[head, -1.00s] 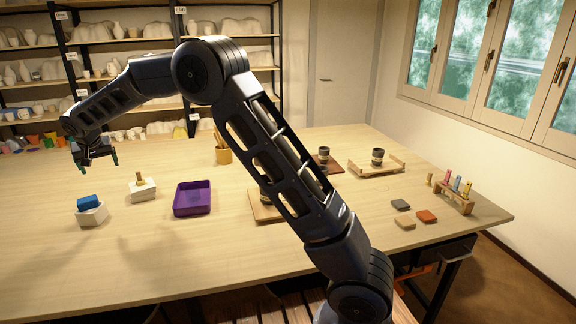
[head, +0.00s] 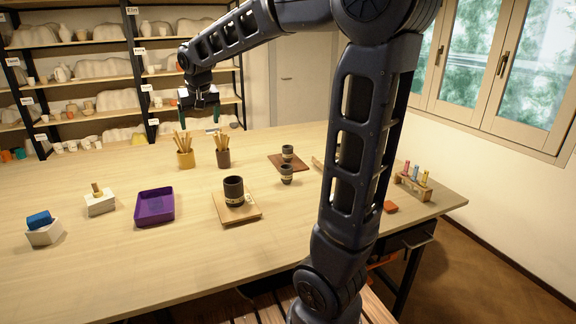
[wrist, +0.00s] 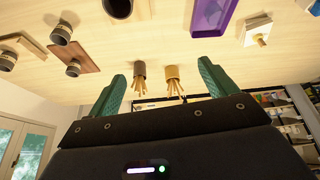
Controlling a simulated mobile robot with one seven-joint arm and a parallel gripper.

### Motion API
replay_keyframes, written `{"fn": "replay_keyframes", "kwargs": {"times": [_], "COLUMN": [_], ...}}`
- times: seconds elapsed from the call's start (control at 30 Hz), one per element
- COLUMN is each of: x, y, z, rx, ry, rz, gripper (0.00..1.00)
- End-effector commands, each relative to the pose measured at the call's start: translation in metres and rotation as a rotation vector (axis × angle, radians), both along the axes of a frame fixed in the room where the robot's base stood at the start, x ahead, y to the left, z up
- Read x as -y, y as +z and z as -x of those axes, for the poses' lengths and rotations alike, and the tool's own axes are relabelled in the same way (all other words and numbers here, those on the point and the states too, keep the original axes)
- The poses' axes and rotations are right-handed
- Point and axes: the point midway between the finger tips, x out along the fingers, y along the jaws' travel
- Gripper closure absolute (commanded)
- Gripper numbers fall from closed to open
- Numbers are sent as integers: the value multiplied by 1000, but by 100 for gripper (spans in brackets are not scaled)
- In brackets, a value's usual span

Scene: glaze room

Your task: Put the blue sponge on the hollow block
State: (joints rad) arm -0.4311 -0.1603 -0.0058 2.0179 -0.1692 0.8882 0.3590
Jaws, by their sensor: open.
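The blue sponge (head: 39,219) sits on top of a pale, open-looking block (head: 44,235) at the table's left front; this looks like the hollow block. The sponge appears slightly tilted, and how deep it sits in the block I cannot tell. My gripper (head: 199,106) is open and empty, raised over the far part of the table, well behind and to the right of the sponge. In the wrist view my gripper (wrist: 162,76) shows two green fingers spread apart with nothing between them.
A pale block with a wooden peg (head: 100,204), a purple tray (head: 154,207), a dark cup (head: 233,190) on a board, and two tool pots (head: 185,159) (head: 223,158) stand on the table. Bare table lies in front of the tray. Shelves (head: 90,77) stand behind.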

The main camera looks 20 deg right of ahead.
Motion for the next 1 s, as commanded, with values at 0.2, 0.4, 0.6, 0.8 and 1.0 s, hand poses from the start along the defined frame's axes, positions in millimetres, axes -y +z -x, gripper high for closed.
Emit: {"fn": "replay_keyframes", "kwargs": {"times": [0.2, 0.4, 0.6, 0.8, 1.0], "x": [78, 131, 169, 188, 193], "y": [-3, -19, -44, -69, -81], "z": [64, 127, 190, 236, 253], "rx": [-6, -15, -18, -21, -23], "ry": [-45, -81, -115, -136, -143], "rz": [-3, -6, -12, -14, -15], "gripper": [15, 15, 15, 15, 15]}}
